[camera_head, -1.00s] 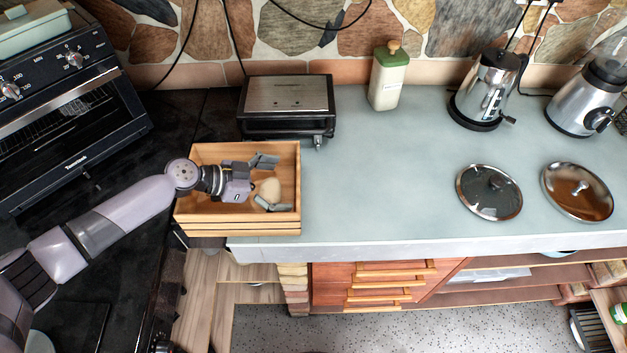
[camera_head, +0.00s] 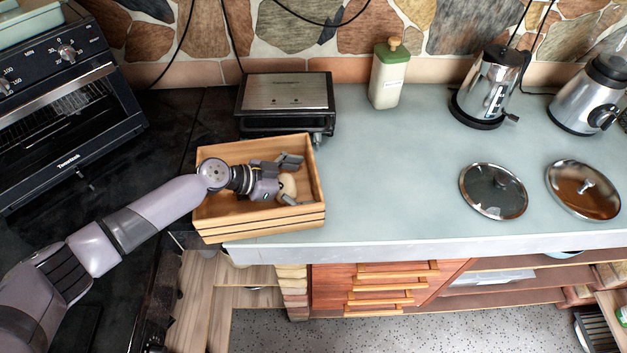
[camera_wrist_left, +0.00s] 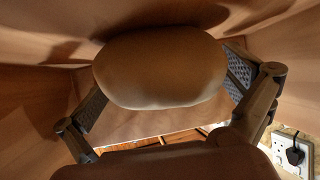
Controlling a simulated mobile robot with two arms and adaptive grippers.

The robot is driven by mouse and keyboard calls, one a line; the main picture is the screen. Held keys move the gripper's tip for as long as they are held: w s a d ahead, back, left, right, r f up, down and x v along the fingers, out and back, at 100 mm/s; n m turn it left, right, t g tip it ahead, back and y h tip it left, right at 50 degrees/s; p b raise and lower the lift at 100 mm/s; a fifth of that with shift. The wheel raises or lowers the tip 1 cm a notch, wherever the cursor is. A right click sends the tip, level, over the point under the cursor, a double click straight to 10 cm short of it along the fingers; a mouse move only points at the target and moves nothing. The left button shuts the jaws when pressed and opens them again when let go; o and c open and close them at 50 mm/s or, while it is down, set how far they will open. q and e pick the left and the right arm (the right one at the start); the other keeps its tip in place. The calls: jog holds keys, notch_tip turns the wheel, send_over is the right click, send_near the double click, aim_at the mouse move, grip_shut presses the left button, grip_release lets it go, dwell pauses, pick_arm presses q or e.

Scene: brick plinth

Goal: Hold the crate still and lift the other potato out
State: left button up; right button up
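The wooden crate (camera_head: 265,224) stands on the counter's left end, turned slightly. A pale brown potato (camera_head: 288,186) lies in its right half. My left gripper (camera_head: 294,180) reaches into the crate with its fingers spread, one on each side of the potato. In the left wrist view, the potato (camera_wrist_left: 160,68) fills the space before the palm, between the two finger pads (camera_wrist_left: 165,90); firm contact on both sides cannot be made out. No second potato shows in the crate. My right gripper is not in view, and nothing else holds the crate.
A black and silver grill (camera_head: 286,104) stands close behind the crate. A green-topped bottle (camera_head: 389,75), a kettle (camera_head: 487,88) and two lids (camera_head: 493,191) (camera_head: 583,190) are farther right. The counter right of the crate is clear. The black hob lies left.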

pick_arm(q)
grip_shut()
dwell(1.2)
jog(key=c, duration=2.2)
grip_release()
jog(key=shift+c, duration=0.2)
jog(key=o, duration=1.6)
jog(key=shift+c, duration=0.2)
jog(key=shift+c, duration=0.6)
